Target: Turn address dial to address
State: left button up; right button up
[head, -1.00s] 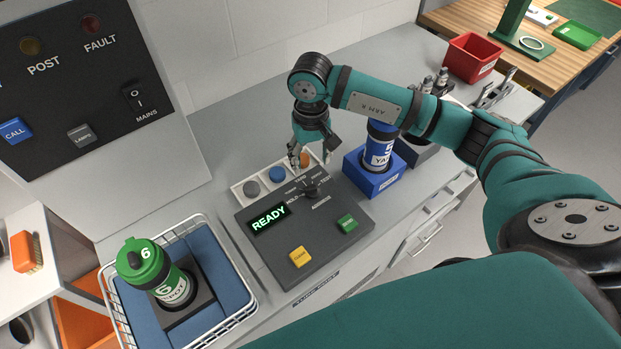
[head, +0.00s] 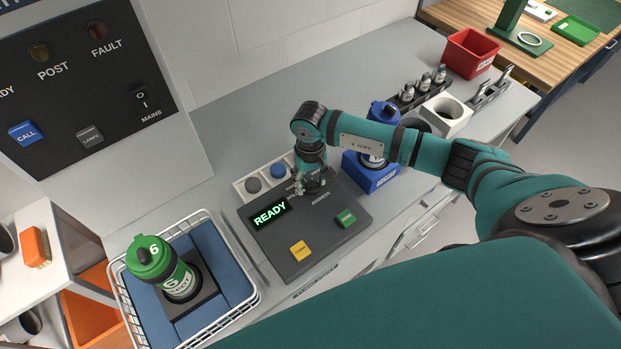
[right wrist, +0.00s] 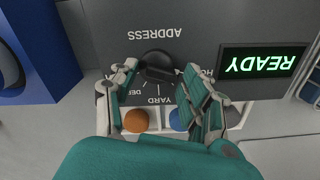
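The grey control box (head: 275,250) on the bench has a lit READY display (head: 270,214), a yellow button (head: 299,248) and a green button (head: 346,218). In the right wrist view, its black address dial (right wrist: 157,66) sits below the ADDRESS label, with YARD among the marks around it. My right gripper (right wrist: 160,72) points down at the dial, fingers apart, one on each side of it; I cannot tell whether they touch it. In the head view, my right gripper (head: 311,190) mostly hides the dial. My left gripper is not in view.
A blue holder (head: 370,176) with a blue tube stands right of the box. A white tray with grey (head: 253,185) and blue (head: 278,171) caps lies behind it. A wire basket (head: 250,293) with a green tube (head: 163,265) is at the left.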

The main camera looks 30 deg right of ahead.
grip_shut()
jog(key=shift+f+m+b, duration=0.15)
jog(key=shift+m+b, duration=0.65)
jog(key=shift+b, duration=0.3)
jog(key=m+b, duration=0.7)
jog(key=shift+w+d, duration=0.15)
jog(key=shift+d, duration=0.05)
jog(key=m+b, duration=0.5)
jog(key=m, duration=0.1)
jog(key=shift+d, duration=0.15)
jog(key=m+b, duration=0.2)
jog(key=m, duration=0.1)
jog(key=shift+m, duration=0.4)
jog(key=shift+d+r+m+b, duration=0.1)
jog(key=shift+r+m+b, duration=0.1)
jog(key=shift+m+b, duration=0.65)
jog(key=shift+m, duration=0.45)
jog(key=shift+o, duration=1.1)
grip_release()
